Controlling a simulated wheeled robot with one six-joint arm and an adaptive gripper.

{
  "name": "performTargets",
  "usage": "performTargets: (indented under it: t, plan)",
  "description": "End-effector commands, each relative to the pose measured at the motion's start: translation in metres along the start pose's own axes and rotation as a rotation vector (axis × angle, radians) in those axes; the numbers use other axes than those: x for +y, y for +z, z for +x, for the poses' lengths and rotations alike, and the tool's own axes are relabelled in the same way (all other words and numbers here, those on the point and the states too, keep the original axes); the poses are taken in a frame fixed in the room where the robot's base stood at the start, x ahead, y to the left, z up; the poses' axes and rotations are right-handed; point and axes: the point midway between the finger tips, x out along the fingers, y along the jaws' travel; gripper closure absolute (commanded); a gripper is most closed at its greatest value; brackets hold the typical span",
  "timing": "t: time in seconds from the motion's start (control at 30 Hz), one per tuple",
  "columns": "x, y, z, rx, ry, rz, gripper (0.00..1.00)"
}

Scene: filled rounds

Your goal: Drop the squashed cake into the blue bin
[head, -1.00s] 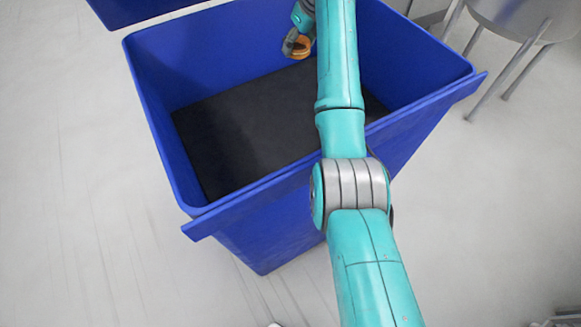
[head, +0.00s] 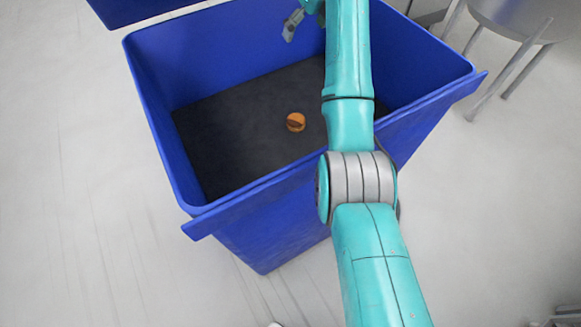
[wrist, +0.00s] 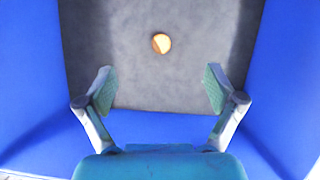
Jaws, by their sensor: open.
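The squashed cake (head: 296,122), small, round and orange-brown with a dark patch, lies on the dark floor of the blue bin (head: 160,95). It also shows in the wrist view (wrist: 161,43), beyond my fingertips and apart from them. My gripper (wrist: 158,90) is open and empty, its two fingers spread wide above the inside of the bin. In the head view one finger of my gripper (head: 292,25) shows near the bin's far wall; the rest is hidden behind my arm.
A metal stool or table (head: 512,20) with thin legs stands at the upper right. A blue panel (head: 130,8) shows beyond the bin at the upper left. The pale floor (head: 80,200) left of the bin is clear.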

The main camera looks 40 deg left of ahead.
Motion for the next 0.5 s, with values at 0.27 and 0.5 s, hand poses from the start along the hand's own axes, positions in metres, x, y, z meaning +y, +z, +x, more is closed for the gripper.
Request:
performTargets:
  t: [0.27, 0.5]
  plan:
    - [0.0, 0.001, -0.05, -0.002, -0.001, -0.001, 0.07]
    - [0.0, 0.0, -0.066, 0.0, 0.001, 0.0, 0.07]
